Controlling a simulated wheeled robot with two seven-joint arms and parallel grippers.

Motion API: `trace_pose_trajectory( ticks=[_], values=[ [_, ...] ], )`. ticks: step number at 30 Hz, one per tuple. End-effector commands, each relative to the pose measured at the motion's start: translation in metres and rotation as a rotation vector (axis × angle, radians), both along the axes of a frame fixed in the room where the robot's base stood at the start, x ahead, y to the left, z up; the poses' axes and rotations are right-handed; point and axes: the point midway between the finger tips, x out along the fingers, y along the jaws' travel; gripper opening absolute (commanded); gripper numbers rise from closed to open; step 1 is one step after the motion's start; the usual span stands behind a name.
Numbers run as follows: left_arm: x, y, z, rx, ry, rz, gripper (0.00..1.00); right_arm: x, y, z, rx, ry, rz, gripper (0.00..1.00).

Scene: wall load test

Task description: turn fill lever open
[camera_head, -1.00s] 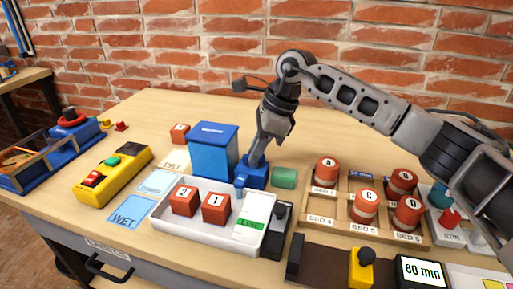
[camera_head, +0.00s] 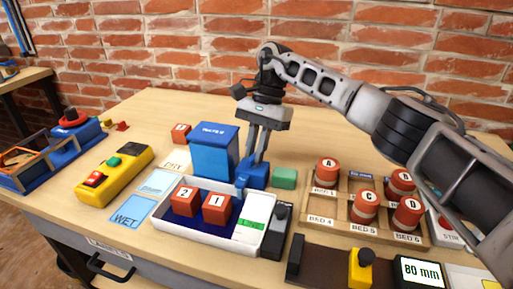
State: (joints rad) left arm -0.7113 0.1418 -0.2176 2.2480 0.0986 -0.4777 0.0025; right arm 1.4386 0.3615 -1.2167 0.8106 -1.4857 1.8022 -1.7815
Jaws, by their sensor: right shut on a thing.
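The blue tank (camera_head: 213,152) stands behind the white tray (camera_head: 165,224). A small blue valve block (camera_head: 254,178) sits at the tank's right side, with a blue spout reaching to the tray's back edge. My right gripper (camera_head: 257,158) points down at the top of this block, its two fingers close together on the fill lever. The lever itself is mostly hidden by the fingers. The tray's floor looks dark blue around red blocks 2 (camera_head: 185,201) and 1 (camera_head: 216,210). My left gripper is not in view.
A green block (camera_head: 284,178) lies just right of the valve. A wooden rack (camera_head: 335,226) with red-topped cylinders stands further right. A yellow button box (camera_head: 115,174) is at left.

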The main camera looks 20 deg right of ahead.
Motion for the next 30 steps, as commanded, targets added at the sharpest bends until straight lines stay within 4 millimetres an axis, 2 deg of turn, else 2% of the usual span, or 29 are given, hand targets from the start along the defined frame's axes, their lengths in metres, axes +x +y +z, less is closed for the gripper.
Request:
trace_pose_trajectory(
  ticks=[13,30],
  values=[
    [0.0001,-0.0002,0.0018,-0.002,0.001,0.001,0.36,0.0017,0.0015,0.002,-0.001,-0.005,0.257,0.0],
    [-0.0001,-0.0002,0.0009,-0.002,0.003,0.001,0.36,0.0021,0.0011,0.0017,-0.001,-0.006,0.305,0.0]
  ],
)
